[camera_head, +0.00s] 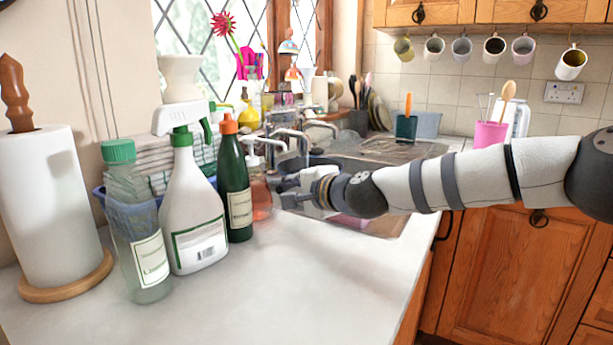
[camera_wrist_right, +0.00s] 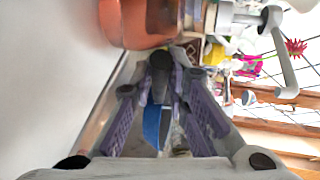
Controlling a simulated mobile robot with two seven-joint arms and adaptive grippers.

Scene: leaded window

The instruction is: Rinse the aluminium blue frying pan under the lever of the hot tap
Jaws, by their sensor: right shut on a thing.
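My right gripper (camera_head: 285,190) reaches in from the right over the near side of the sink. In the right wrist view, its purple-padded fingers (camera_wrist_right: 160,95) are closed around a narrow dark piece, with a blue part showing between them; this appears to be the blue frying pan (camera_wrist_right: 152,125). A dark blue curved rim (camera_head: 318,161) shows behind the gripper in the head view, below the taps. Most of the pan is hidden by the gripper and arm. Chrome taps (camera_head: 292,134) stand at the back left of the sink; which lever is hot I cannot tell. My left gripper is out of view.
A soap bottle with orange liquid (camera_head: 261,196) stands close to the right gripper. A green bottle (camera_head: 235,185), a white spray bottle (camera_head: 192,215), a clear bottle (camera_head: 137,230) and a paper roll (camera_head: 45,205) stand left. The front worktop (camera_head: 300,285) is clear.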

